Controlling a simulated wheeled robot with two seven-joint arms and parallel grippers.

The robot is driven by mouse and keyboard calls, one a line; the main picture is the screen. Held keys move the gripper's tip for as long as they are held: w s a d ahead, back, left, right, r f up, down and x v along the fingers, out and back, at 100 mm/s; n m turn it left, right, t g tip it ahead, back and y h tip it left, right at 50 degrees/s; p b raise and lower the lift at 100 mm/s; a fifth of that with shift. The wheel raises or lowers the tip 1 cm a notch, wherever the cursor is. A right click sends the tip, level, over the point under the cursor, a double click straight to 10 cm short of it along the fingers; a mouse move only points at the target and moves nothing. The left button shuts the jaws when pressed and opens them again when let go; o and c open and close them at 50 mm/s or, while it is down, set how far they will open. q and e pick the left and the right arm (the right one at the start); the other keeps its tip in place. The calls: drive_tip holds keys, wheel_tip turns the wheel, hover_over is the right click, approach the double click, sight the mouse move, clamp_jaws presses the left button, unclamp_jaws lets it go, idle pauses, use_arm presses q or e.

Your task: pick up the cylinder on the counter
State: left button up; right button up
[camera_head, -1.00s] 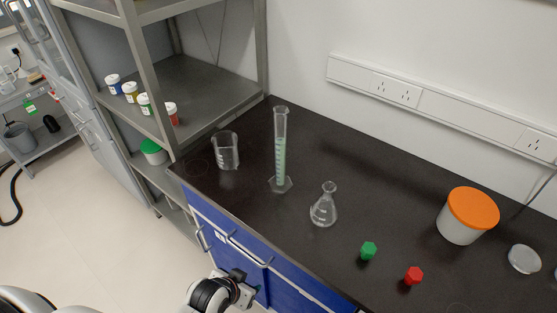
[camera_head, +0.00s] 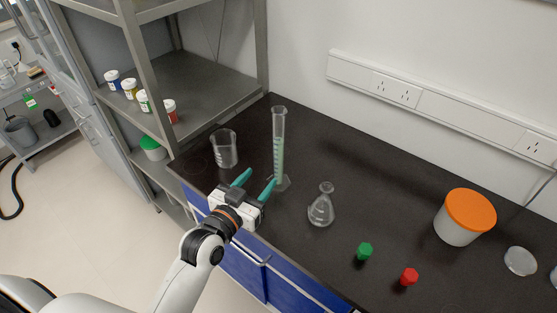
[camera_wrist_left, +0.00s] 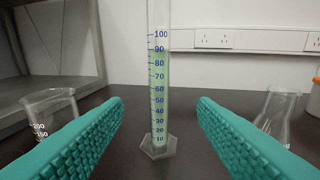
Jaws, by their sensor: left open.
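A tall clear graduated cylinder (camera_head: 279,140) with pale green liquid stands upright on the dark counter (camera_head: 350,185). My left gripper (camera_head: 256,183) is open and empty at the counter's front edge, just in front of the cylinder. In the left wrist view the cylinder (camera_wrist_left: 158,80) stands ahead, between and beyond the two teal fingers (camera_wrist_left: 160,120), with its scale and hexagonal base visible. The fingers appear apart from it. In the head view the right finger covers part of the cylinder's base. My right gripper is not in view.
A beaker (camera_head: 224,148) stands left of the cylinder and a conical flask (camera_head: 321,207) to its right. A green piece (camera_head: 364,252), a red piece (camera_head: 409,276) and an orange-lidded tub (camera_head: 464,217) stand farther right. A metal shelf (camera_head: 190,90) rises at the left.

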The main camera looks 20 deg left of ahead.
sight(274, 151)
use_arm(q)
drive_tip(key=shift+t, duration=0.6)
drive_tip(key=w, duration=0.2)
drive_tip(key=w+r+p, duration=0.1)
drive_tip(key=w, duration=0.4)
drive_tip(key=shift+w+d+r, duration=0.1)
drive_tip(key=shift+d+r, duration=0.15)
drive_tip(key=shift+d, duration=0.05)
drive_tip(key=w, duration=0.1)
drive_tip(key=w+d+p, duration=0.1)
drive_tip(key=w, duration=0.1)
drive_tip(key=w+p, duration=0.1)
drive_tip(key=w, duration=0.1)
drive_tip(key=shift+w+d, duration=0.1)
drive_tip(key=shift+d, duration=0.2)
drive_tip(key=shift+w+f, duration=0.1)
drive_tip(key=shift+w, duration=0.05)
clamp_jaws()
